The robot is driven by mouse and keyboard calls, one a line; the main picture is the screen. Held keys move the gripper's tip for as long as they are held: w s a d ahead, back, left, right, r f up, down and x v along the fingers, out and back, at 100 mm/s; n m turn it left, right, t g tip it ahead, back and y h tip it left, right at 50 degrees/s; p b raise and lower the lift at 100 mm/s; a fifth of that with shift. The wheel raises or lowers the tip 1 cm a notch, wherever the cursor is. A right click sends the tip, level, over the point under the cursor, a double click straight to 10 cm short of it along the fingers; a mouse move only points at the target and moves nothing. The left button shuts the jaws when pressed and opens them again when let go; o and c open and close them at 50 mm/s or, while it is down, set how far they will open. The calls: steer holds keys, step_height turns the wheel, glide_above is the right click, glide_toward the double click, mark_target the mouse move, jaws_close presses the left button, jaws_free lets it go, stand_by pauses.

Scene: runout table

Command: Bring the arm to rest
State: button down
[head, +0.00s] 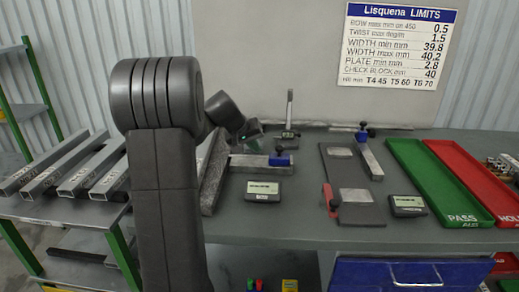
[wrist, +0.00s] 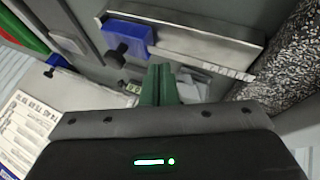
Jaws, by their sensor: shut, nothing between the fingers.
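My gripper (head: 252,134) shows small in the head view, beyond my dark grey arm, above the rear part of the grey table (head: 290,224). In the wrist view my gripper (wrist: 160,84) has its green fingers together with nothing between them. A steel piece with a blue clamp (head: 280,159) lies just below it in the head view. The same blue clamp (wrist: 128,38) shows ahead of the fingers in the wrist view. I cannot tell the exact height of the fingers above the table. My upright arm hides part of the table's left side.
A speckled dark block (head: 214,180) stands close to the gripper. An upright gauge (head: 289,118) is at the back. A small display (head: 263,191), a flat plate (head: 343,165), a green tray (head: 432,181) and a red tray (head: 472,178) lie rightward. Steel tubes (head: 95,170) lie left.

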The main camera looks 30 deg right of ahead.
steer(key=v, duration=0.9)
steer(key=shift+d+r, duration=0.15)
steer(key=shift+r, duration=0.05)
steer(key=shift+s, duration=0.1)
